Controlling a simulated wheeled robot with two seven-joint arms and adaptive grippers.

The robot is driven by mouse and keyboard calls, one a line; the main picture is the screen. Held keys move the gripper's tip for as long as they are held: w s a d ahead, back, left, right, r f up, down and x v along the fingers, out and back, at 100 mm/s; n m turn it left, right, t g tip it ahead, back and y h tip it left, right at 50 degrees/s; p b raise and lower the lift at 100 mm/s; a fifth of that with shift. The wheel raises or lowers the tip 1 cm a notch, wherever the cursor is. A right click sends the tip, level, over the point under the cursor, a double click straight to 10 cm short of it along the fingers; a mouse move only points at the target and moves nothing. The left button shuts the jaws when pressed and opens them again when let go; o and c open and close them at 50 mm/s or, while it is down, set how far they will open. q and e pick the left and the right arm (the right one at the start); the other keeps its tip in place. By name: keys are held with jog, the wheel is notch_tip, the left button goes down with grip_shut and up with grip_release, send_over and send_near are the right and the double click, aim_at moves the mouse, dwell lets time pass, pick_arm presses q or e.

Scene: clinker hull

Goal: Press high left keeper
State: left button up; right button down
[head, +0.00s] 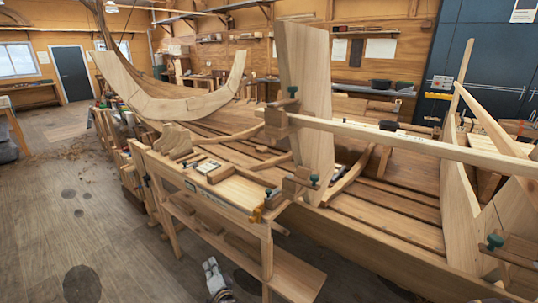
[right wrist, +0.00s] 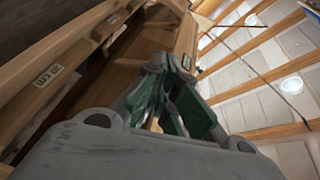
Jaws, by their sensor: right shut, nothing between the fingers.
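The high left keeper appears to be the wooden block (head: 275,118) on the upright plank, where the long horizontal beam begins. A dark green knob (head: 292,91) stands just above it. My right gripper (head: 211,266) is low at the bottom of the head view, in front of the workbench, well below and apart from that block. In the right wrist view, its green-padded fingers (right wrist: 170,68) are shut with nothing between them. The keeper cannot be made out in the wrist view. My left gripper is not in view.
A narrow workbench (head: 228,190) with a lower shelf stands between my right gripper and the hull (head: 390,207). Another wooden block with a green knob (head: 315,179) sits lower on the plank. A further green knob (head: 495,241) is at right. The floor (head: 110,235) at left is open.

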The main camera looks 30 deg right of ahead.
jog(key=w+r+m+t+h+b, duration=0.15)
jog(key=w+r+m, duration=0.25)
jog(key=r, duration=0.6)
jog(key=w+r+m+t+h, duration=0.3)
jog(key=w+r+m, duration=0.1)
jog(key=r, duration=0.6)
jog(key=d+r+m+g+h+b, duration=0.25)
jog(key=r+m+h, duration=1.05)
jog(key=r, duration=0.9)
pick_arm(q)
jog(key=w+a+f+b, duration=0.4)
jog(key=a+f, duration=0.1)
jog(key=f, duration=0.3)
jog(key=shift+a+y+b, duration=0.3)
pick_arm(e)
jog(key=s+d+r+m+g, duration=0.3)
jog(key=s+r+m+g, duration=0.4)
jog(key=s+r+m, duration=0.4)
jog(key=s+d+r+m+g, duration=0.2)
jog(key=s+r+m+g, duration=0.5)
jog(key=r+m, duration=1.1)
jog(key=s+m, duration=0.4)
jog(key=m, duration=0.2)
jog(key=shift+s+d+r+m, duration=0.2)
jog(key=shift+d+m, duration=0.1)
jog(key=shift+d, duration=0.1)
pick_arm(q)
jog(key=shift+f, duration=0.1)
